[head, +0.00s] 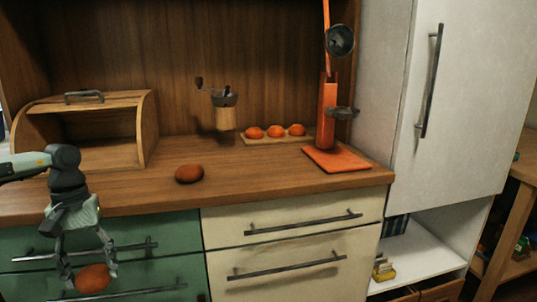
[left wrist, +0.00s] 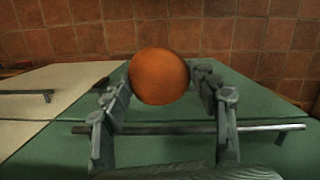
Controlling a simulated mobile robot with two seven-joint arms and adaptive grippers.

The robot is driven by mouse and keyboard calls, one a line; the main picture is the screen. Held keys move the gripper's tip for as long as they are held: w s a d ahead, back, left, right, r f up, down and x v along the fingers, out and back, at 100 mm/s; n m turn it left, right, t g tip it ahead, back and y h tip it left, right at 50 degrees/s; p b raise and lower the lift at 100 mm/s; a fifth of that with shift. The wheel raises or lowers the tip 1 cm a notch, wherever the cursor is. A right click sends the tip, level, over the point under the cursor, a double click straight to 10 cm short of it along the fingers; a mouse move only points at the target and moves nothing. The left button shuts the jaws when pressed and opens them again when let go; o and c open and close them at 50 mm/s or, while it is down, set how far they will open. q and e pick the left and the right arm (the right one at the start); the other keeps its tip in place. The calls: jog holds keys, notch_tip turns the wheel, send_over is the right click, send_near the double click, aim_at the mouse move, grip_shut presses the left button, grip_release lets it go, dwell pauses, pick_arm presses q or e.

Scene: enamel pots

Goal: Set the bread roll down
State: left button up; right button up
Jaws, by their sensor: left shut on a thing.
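My left gripper (head: 89,272) points down in front of the green drawers, below the level of the counter top (head: 270,185). It is shut on a round, orange-brown bread roll (head: 93,279). The left wrist view shows this roll (left wrist: 159,76) between the two fingertips, with the green drawer fronts and a bar handle behind. A second, browner roll (head: 189,173) lies on the counter near its front edge, up and right of the gripper. My right gripper is not in view.
An open wooden bread box (head: 148,125) stands at the counter's left. A coffee grinder (head: 226,115), a small board with three rolls (head: 275,133) and an orange stand (head: 327,115) on an orange base are at the back. The counter's front middle is clear.

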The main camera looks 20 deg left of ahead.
pick_arm(q)
jog(key=w+d+f+m, duration=0.2)
jog(key=d+f, duration=0.4)
jog(key=d, duration=0.6)
jog(key=w+d+r+m, duration=0.2)
jog(key=w+d+m, duration=0.1)
jog(key=d, duration=0.6)
jog(key=w+d+r+m+y, duration=0.1)
jog(key=w+d+r+m, duration=0.1)
jog(key=d, duration=0.7)
jog(key=shift+w+m, duration=0.7)
jog(key=shift+w, duration=0.25)
